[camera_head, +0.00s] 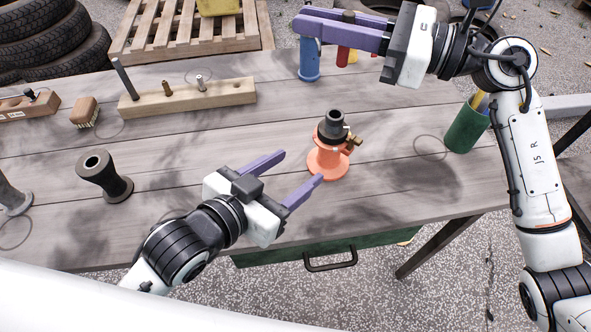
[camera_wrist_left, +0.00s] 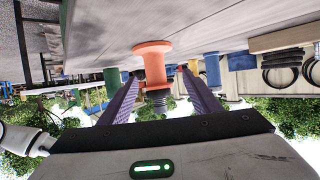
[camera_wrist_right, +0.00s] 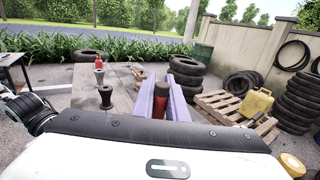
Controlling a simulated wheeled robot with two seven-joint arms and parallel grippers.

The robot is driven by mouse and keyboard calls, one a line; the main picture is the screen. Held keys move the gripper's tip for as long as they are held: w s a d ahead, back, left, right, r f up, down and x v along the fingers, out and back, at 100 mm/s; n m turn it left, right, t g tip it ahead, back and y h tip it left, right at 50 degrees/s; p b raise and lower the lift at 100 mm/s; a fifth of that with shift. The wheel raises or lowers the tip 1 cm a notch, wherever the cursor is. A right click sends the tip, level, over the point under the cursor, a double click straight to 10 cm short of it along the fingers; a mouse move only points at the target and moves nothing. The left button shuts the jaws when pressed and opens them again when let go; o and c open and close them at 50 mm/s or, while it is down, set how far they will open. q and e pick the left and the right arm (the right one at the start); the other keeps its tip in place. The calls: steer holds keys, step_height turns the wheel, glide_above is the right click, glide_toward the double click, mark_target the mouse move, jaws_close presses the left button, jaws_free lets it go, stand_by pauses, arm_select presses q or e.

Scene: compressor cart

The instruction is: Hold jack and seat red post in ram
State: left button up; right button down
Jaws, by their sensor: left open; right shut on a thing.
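The orange jack (camera_head: 328,160) stands upright on the table, with a black ram (camera_head: 333,125) on top and a brass valve at its side. It also shows upside down in the left wrist view (camera_wrist_left: 152,62). My left gripper (camera_head: 302,168) is open; its fingers point toward the jack from the near left, and I cannot tell whether they touch it. My right gripper (camera_head: 303,22) is shut on the red post (camera_head: 343,53) at the table's far side. The fingers hide the post's middle; it also shows between them in the right wrist view (camera_wrist_right: 160,105).
A blue cylinder (camera_head: 309,62) stands beside the red post, and a yellow item (camera_head: 352,57) is close behind. A green cup (camera_head: 467,128) stands at right. A wooden rack (camera_head: 215,97) and a dark spool (camera_head: 108,180) stand left. Table between jack and rack is clear.

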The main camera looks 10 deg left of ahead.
mark_target(323, 158)
arm_select(q)
steer(key=shift+s+d+f, duration=0.1)
steer(key=shift+s+d, duration=0.15)
steer(key=shift+d, duration=0.15)
steer(key=shift+w+d+f, duration=0.1)
steer(key=shift+w+d, duration=0.05)
steer(key=shift+d, duration=0.05)
steer(key=x, duration=1.1)
steer(key=shift+w+f, duration=0.1)
jaws_close()
